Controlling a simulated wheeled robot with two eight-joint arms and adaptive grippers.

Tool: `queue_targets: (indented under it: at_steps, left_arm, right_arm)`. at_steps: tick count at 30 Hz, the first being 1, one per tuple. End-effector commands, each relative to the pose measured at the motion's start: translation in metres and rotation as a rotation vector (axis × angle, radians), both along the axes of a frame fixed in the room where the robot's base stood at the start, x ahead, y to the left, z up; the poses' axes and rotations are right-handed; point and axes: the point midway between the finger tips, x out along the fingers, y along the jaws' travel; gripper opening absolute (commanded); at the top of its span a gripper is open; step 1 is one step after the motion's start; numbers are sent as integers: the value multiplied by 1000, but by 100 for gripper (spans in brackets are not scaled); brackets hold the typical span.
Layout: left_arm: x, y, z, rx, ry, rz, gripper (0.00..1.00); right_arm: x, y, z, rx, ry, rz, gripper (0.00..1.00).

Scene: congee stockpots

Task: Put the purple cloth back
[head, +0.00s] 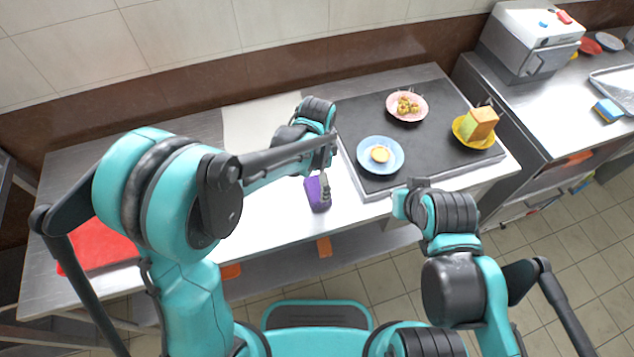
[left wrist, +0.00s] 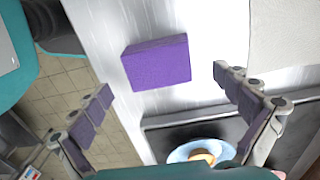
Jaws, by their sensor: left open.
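The purple cloth (head: 316,197) is a small folded block on the steel counter, near its front edge and left of the dark board. It also shows whole in the left wrist view (left wrist: 157,63), lying flat. My left gripper (head: 324,178) is above the cloth and covers part of it in the head view. In the left wrist view its two fingers (left wrist: 163,82) are spread wide with nothing between them, and the cloth lies beyond the fingertips.
The dark board (head: 358,125) holds a blue plate (head: 364,161), a pink plate (head: 420,98) and a yellow bowl (head: 459,135) with a sponge-like block (head: 481,122). A pale sheet (head: 250,125) lies behind my left arm. A red mat (head: 95,247) is at the left.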

Motion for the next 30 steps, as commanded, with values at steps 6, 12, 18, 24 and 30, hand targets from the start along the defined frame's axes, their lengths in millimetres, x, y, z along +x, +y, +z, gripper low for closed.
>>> queue_targets:
  at_steps: [6, 12, 18, 24, 30]
  left_arm:
    - [0, 0, 51, 0, 0, 0, 100]
    - [0, 0, 73, 0, 0, 0, 100]
    - [0, 1, 77, -1, -1, 3, 100]
    - [-11, 29, 101, -29, -68, 152, 100]
    - [-45, 90, 140, -120, -230, 522, 100]
  right_arm:
    - [0, 0, 20, 0, 0, 0, 0]
    - [0, 0, 26, 0, 0, 0, 0]
    - [0, 0, 26, 0, 0, 0, 0]
    - [0, 0, 26, 0, 0, 0, 0]
    - [0, 0, 26, 0, 0, 0, 0]
